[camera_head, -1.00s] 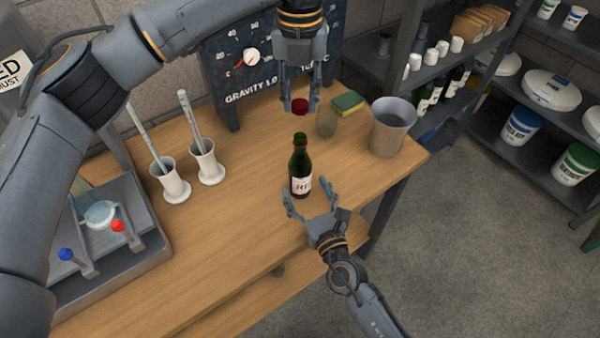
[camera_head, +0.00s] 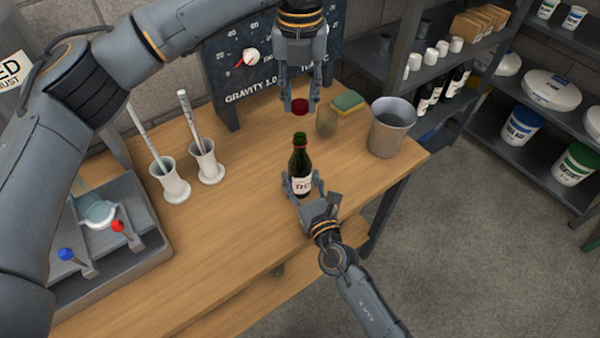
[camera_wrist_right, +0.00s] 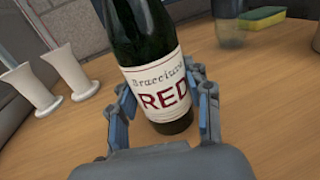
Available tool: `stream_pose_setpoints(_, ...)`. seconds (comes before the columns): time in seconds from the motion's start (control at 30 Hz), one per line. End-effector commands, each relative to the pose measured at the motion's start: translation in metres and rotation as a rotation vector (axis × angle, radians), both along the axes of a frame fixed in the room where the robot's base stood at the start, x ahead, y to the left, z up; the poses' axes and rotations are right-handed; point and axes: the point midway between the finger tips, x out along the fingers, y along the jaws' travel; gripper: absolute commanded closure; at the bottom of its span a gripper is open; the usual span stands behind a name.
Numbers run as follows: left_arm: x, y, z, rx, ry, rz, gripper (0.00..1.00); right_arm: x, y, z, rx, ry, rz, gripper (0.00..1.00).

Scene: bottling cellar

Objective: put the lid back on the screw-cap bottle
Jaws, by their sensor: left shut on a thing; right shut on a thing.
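The screw-cap bottle (camera_head: 300,160), dark green with a white label, stands upright and uncapped on the wooden bench. In the right wrist view the bottle (camera_wrist_right: 152,85) shows its label reading RED between my fingers. My right gripper (camera_head: 304,187) is shut on the bottle's lower body from the front. My left gripper (camera_head: 299,104) points down above and behind the bottle, shut on the dark red lid (camera_head: 300,106). The lid is held clear of the bottle's open mouth.
A glass (camera_head: 326,122), a sponge (camera_head: 348,102) and a grey bucket (camera_head: 391,128) stand at the right of the bench (camera_head: 235,225). Two white cylinder stands (camera_head: 207,162) are to the left, near a metal tray (camera_head: 130,262). A gauge board (camera_head: 240,80) stands behind.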

Motion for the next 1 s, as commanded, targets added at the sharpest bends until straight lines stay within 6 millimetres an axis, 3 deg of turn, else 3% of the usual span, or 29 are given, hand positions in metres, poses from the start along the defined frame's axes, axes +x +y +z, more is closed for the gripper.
stream_pose_setpoints(0.17,0.000,0.000,-0.002,0.000,0.001,0.000,0.80,0.000,0.000,0.000,0.000,0.000,0.000,1.00)
stream_pose_setpoints(0.53,0.000,0.000,-0.048,0.001,0.002,0.000,0.80,0.000,0.000,0.000,0.000,0.000,0.000,1.00)
stream_pose_setpoints(1.0,0.000,0.000,-0.049,0.002,0.000,0.000,0.80,0.000,0.000,0.000,-0.001,0.000,0.000,1.00)
